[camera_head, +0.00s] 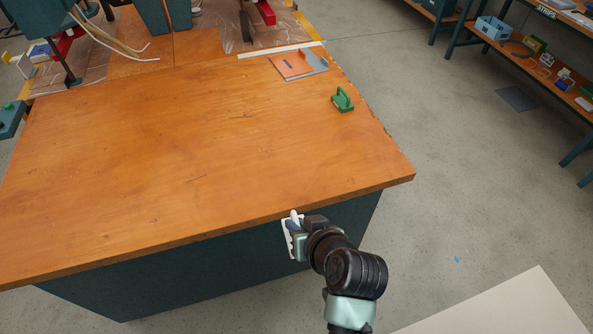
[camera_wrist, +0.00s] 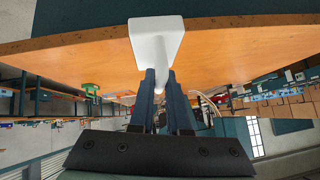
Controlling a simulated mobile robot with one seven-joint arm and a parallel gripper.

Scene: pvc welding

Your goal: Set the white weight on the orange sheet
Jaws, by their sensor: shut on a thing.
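The white weight (camera_head: 287,238) is held at the near front edge of the wooden table, below the tabletop's far part in the head view. My gripper (camera_head: 300,240) is shut on it. In the wrist view, the white weight (camera_wrist: 155,38) shows its pale flat plate, and my gripper's two dark fingers (camera_wrist: 157,82) close on its handle. The orange sheet (camera_head: 289,66) lies flat at the far right of the table, overlapping a grey sheet (camera_head: 316,62). My gripper is well apart from it.
A green weight with a handle (camera_head: 342,100) stands on the wooden table (camera_head: 150,150) near its right edge, close to the orange sheet. The middle of the table is clear. Shelves with several items (camera_head: 550,60) stand at the far right, across bare floor.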

